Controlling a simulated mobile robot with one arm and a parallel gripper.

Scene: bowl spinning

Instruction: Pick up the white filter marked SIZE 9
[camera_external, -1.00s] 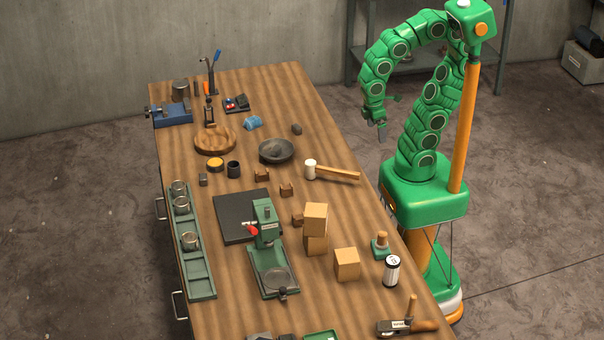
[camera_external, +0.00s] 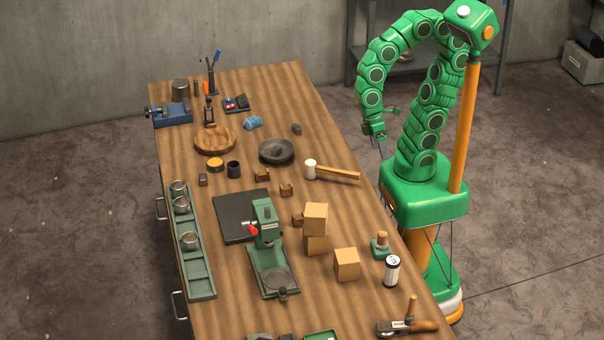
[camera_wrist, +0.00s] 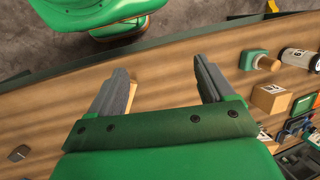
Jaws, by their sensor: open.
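The white filter (camera_external: 392,271) is a white cylinder with dark ends, standing upright near the right edge of the wooden table. It also shows at the right of the wrist view (camera_wrist: 298,59), where its label has a single digit too small to read surely. My gripper (camera_external: 379,143) is open and empty beside the table's right edge, well behind the filter in the external view. Its two grey fingers (camera_wrist: 163,72) are spread apart in the wrist view, with the filter to their right and apart from them.
A green stand with a wooden knob (camera_external: 381,246) is just left of the filter. A wooden block (camera_external: 347,264) and a stacked pair (camera_external: 315,218) are nearby. A mallet (camera_external: 335,172) lies near my gripper's side. A plane-like tool (camera_external: 408,327) lies in front of the filter.

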